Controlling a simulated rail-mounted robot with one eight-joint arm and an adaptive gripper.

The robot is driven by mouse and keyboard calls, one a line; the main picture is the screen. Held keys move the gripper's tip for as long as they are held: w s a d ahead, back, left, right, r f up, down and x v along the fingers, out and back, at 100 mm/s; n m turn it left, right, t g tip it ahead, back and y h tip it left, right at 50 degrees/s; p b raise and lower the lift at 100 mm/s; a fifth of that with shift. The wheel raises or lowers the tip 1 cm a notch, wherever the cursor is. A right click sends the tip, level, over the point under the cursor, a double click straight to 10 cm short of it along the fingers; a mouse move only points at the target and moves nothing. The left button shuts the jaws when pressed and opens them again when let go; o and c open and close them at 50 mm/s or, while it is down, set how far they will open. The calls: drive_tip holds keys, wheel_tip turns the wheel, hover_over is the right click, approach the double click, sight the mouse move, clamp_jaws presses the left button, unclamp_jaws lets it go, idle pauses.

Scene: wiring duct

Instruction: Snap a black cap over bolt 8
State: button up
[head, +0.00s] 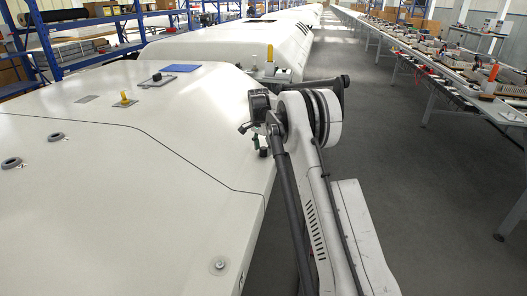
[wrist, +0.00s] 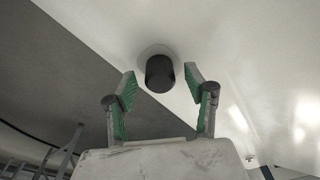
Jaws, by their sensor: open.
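In the wrist view a black cylindrical cap (wrist: 160,74) stands on a pale round washer or base (wrist: 146,50) on the white casing. Any bolt under the cap is hidden, and no number shows which bolt it is. My gripper (wrist: 160,81) is open, with its two green-padded fingers on either side of the cap's near end. A gap shows between the cap and each finger. In the head view my gripper (head: 263,147) is small at the casing's right edge, partly hidden by my arm; I cannot make out the cap there.
The long white casing (head: 130,190) fills the left. A bare bolt with a washer (head: 218,264) sits near its front right corner. A grey aisle (head: 400,200) is clear, with workbenches (head: 430,60) at right.

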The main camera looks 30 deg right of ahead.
sight(261, 150)
wheel_tip(261, 150, up, 11)
drive_tip(key=a, duration=0.1)
drive_tip(key=shift+s+f, duration=0.15)
drive_tip(key=shift+s, duration=0.15)
drive_tip(key=shift+a, duration=0.1)
